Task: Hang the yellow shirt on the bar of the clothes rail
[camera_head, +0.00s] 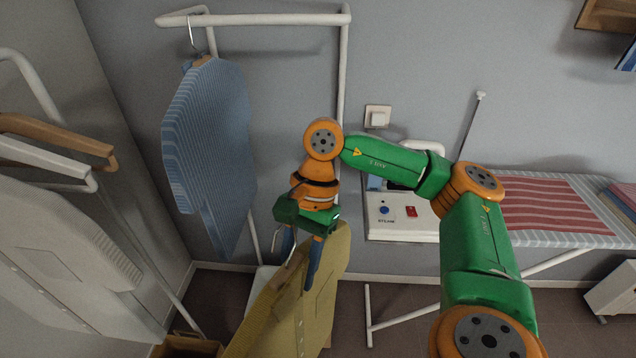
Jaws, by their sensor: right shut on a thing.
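The yellow shirt (322,290) hangs tilted from a hanger below my right gripper (303,245), in the lower middle of the view. My right gripper is shut on the hanger of the yellow shirt; the exact contact is partly hidden by the gripper. The clothes rail has a white bar (270,19) at the top, above and behind the gripper. The yellow shirt is well below the bar and apart from it. My left gripper is not in view.
A blue striped shirt (212,140) hangs at the bar's left end; the bar to its right is bare. Pale garments (60,260) hang at the left. A steam station (402,215) and an ironing board (550,207) with a red striped cloth stand at the right.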

